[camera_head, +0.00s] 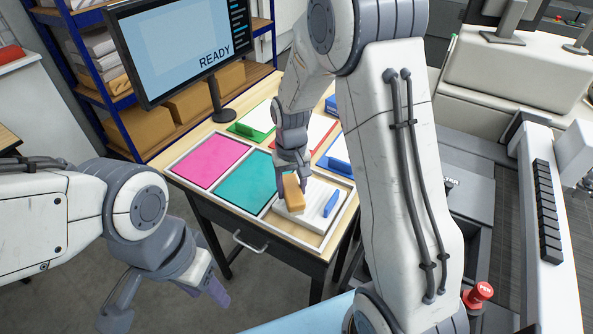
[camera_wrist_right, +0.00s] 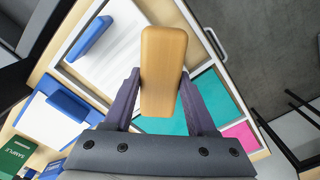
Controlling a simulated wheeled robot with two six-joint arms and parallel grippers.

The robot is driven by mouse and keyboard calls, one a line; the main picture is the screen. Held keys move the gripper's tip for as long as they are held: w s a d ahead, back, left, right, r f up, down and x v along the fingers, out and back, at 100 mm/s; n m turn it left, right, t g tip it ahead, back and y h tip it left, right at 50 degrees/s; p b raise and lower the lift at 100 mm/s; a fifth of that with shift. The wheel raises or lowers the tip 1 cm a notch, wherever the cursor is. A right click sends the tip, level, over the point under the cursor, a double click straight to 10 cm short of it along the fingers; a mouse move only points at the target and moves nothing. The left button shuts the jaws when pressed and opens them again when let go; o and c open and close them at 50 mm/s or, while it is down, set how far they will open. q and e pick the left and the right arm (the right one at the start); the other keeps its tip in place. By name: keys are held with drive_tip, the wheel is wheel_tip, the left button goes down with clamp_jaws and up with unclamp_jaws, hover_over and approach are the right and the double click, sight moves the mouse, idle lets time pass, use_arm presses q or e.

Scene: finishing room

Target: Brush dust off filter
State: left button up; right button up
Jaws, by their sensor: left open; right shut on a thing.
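My right gripper (camera_head: 292,174) is shut on a brush with a tan wooden back (camera_head: 293,192). In the head view the brush is at the left part of a white filter panel (camera_head: 316,193); I cannot tell whether it touches. In the right wrist view the brush (camera_wrist_right: 163,70) stands between both fingers, its underside hidden. The filter (camera_wrist_right: 122,40) there looks white and ribbed, with a blue handle (camera_wrist_right: 90,38), and lies in a framed tray compartment. No dust can be made out. My left gripper (camera_head: 168,303) is open and empty, low at the left, away from the table.
Pink (camera_head: 210,160) and teal (camera_head: 243,182) compartments lie left of the filter. Green (camera_head: 250,130) and blue (camera_head: 337,164) handled pieces lie behind it. A monitor (camera_head: 180,45) reading READY stands at the back. A drawer handle (camera_head: 250,242) sticks out in front.

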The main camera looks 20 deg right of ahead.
drive_tip(key=shift+a+r+p, duration=0.15)
drive_tip(key=shift+r+p, duration=0.15)
drive_tip(key=shift+r, duration=0.25)
drive_tip(key=shift+a+r+p, duration=0.15)
drive_tip(key=shift+r+p, duration=0.15)
drive_tip(key=shift+r, duration=0.2)
drive_tip(key=shift+d+r+p, duration=0.2)
drive_tip(key=shift+r+p, duration=1.2)
drive_tip(key=shift+r, duration=0.3)
